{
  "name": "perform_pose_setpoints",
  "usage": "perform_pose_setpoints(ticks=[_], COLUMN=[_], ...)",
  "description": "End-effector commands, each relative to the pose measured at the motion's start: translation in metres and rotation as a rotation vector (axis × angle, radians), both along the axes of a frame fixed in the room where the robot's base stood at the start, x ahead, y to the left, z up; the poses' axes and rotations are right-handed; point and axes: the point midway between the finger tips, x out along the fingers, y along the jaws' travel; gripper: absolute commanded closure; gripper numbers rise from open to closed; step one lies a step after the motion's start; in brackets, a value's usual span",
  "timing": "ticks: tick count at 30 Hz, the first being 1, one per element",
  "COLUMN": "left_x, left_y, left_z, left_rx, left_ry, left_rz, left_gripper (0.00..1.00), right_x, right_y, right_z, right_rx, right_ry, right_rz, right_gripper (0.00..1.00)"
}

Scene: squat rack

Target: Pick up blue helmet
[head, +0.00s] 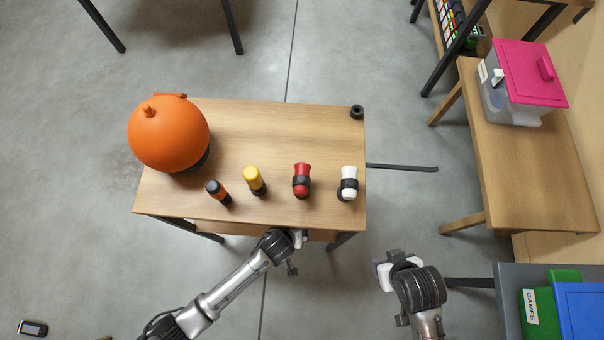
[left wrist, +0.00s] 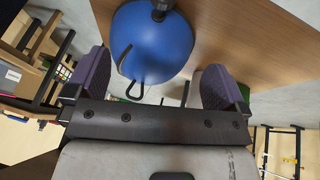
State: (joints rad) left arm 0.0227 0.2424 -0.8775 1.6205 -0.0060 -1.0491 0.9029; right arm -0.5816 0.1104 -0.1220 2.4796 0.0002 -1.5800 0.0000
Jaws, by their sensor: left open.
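The blue helmet (left wrist: 160,42) shows in the left wrist view as a smooth blue dome with thin dark straps, against a wooden surface. It lies ahead of and partly between the two fingers of my left gripper (left wrist: 156,84), which is open and empty. In the head view my left gripper (head: 298,240) is at the front edge of the wooden table (head: 290,125), partly hidden by its own wrist. The helmet is not visible in the head view. My right gripper (head: 388,272) hangs over the floor right of the table; its fingers are unclear.
On the tabletop are a large orange ball-shaped object (head: 168,135), an orange-black item (head: 218,193), a yellow one (head: 254,180), a red one (head: 302,180) and a white one (head: 349,183). A side table (head: 500,190) holds a pink-lidded box (head: 528,75).

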Motion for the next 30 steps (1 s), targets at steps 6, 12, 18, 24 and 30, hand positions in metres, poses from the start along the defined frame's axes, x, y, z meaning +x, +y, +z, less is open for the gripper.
perform_pose_setpoints(ticks=[6,12,18,24,30], left_x=[0.016,0.025,0.028,0.035,0.044], left_y=[-0.007,-0.013,-0.015,-0.018,-0.023], left_z=[-0.041,-0.063,-0.070,-0.090,-0.110], left_rx=[0.003,0.001,0.000,0.002,0.000], left_ry=[-0.002,-0.001,-0.001,-0.002,-0.001], left_rz=[0.001,0.000,0.001,-0.001,-0.001], left_gripper=[0.00,0.00,0.00,0.00,0.00], right_x=[0.000,0.001,0.001,0.001,0.001], right_y=[-0.001,-0.004,-0.005,-0.005,-0.003], right_z=[-0.024,-0.036,-0.039,-0.056,-0.072], right_rx=[-0.004,-0.012,-0.016,-0.014,-0.011], right_ry=[-0.001,-0.002,-0.002,-0.003,-0.002], right_rz=[0.001,0.006,0.008,0.007,0.004], right_gripper=[0.43,0.43,0.43,0.43,0.43])
